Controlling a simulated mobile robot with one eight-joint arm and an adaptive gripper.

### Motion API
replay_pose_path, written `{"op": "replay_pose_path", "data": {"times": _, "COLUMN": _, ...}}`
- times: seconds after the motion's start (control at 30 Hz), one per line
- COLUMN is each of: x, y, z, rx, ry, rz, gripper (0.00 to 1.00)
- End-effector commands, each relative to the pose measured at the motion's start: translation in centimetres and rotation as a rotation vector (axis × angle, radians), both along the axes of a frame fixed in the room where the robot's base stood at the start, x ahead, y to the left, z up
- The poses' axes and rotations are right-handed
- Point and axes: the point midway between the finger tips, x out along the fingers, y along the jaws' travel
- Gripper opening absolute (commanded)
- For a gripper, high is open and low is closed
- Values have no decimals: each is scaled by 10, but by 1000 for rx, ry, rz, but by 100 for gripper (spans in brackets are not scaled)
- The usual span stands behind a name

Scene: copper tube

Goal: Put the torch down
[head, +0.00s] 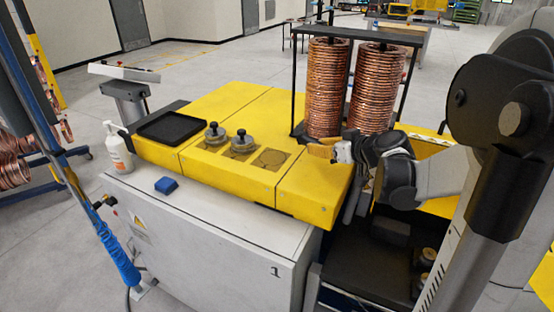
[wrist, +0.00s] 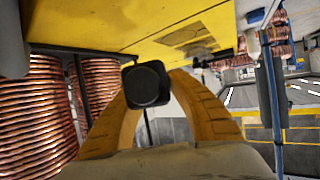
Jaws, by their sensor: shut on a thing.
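My gripper (head: 325,152) is above the right part of the yellow bench top (head: 220,160), in front of the copper coils. In the wrist view its two tan fingers (wrist: 149,88) are shut on a dark thing with a blunt, rounded-square black end (wrist: 147,86). I take this to be the torch; the rest of its body is hidden behind that end. In the head view the torch cannot be made out among the fingers and wrist. I cannot tell whether it touches the bench top.
Two tall copper coils (head: 327,90) (head: 376,90) stand in a black frame close behind my gripper. A blue block (head: 166,185) and white bottle (head: 117,150) stand farther left.

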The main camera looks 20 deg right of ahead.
Motion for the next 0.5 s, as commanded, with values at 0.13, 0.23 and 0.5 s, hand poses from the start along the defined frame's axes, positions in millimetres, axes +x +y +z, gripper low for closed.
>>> {"op": "replay_pose_path", "data": {"times": 0.13, "x": 27, "y": 30, "z": -25, "rx": 0, "ry": -1, "rz": 6, "gripper": 0}}
{"op": "replay_pose_path", "data": {"times": 0.23, "x": 40, "y": 43, "z": -36, "rx": 0, "ry": -1, "rz": 4, "gripper": 0}}
{"op": "replay_pose_path", "data": {"times": 0.5, "x": 52, "y": 56, "z": -51, "rx": 0, "ry": -1, "rz": 0, "gripper": 0}}
